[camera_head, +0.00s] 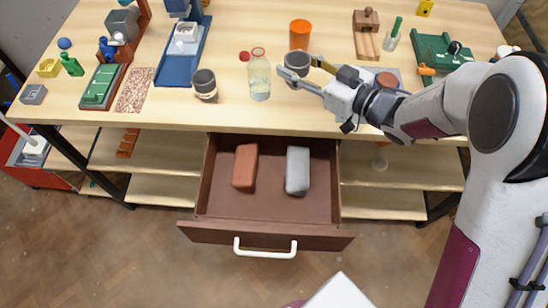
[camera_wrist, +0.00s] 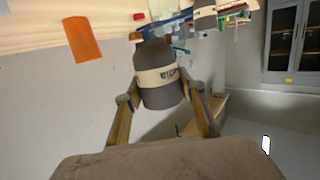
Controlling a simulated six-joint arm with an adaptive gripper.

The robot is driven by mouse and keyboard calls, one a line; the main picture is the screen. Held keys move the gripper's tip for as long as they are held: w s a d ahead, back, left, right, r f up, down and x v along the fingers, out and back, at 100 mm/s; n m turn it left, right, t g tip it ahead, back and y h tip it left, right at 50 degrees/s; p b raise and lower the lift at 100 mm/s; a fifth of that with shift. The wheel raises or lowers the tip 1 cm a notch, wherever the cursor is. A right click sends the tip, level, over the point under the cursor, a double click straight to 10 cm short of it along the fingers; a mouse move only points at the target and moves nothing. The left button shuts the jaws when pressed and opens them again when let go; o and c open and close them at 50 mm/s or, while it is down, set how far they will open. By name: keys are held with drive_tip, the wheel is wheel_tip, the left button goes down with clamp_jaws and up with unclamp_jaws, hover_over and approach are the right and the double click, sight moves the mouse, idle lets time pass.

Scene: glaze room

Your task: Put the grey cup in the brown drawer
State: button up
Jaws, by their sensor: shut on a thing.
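The grey cup (camera_head: 297,82) is in my gripper (camera_head: 299,67). In the wrist view the held cup (camera_wrist: 158,72) is dark grey with a cream lettered band, clasped between both fingers. In the head view, the arm and fingers hide part of it; I cannot tell how high above the worktop it is. A similar grey cup (camera_head: 204,88) with a pale band stands on the worktop to the left. The brown drawer (camera_head: 265,206) is pulled open below the worktop edge, with a reddish block (camera_head: 245,167) and a grey block (camera_head: 297,171) inside.
A clear bottle (camera_head: 259,80) stands just left of my gripper, beside a red cap (camera_head: 244,56). An orange cup (camera_head: 299,34) stands behind. Several tools and small items line the worktop (camera_head: 130,116). The drawer's front part is bare.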

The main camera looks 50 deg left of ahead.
drive_tip(key=s+d+f+n+g+h, duration=0.1)
drive_tip(key=s+f+n+g, duration=0.1)
drive_tip(key=s, duration=0.6)
drive_tip(key=s+d+f+n+g+h, duration=0.1)
drive_tip(key=s+f+n+g+h, duration=0.1)
drive_tip(key=s+g, duration=0.3)
drive_tip(key=s+d+f+n+g+h, duration=0.1)
drive_tip(key=s+f+n+g+h, duration=0.1)
drive_tip(key=s, duration=1)
drive_tip(key=shift+d+f+n+g, duration=0.4)
drive_tip(key=shift+n+g, duration=0.3)
drive_tip(key=shift+n, duration=0.4)
drive_tip(key=shift+a+f, duration=0.1)
drive_tip(key=shift+f, duration=2.85)
drive_tip(key=shift+f, duration=0.1)
drive_tip(key=shift+f, duration=2)
drive_tip(key=shift+f, duration=0.6)
drive_tip(key=o, duration=1.2)
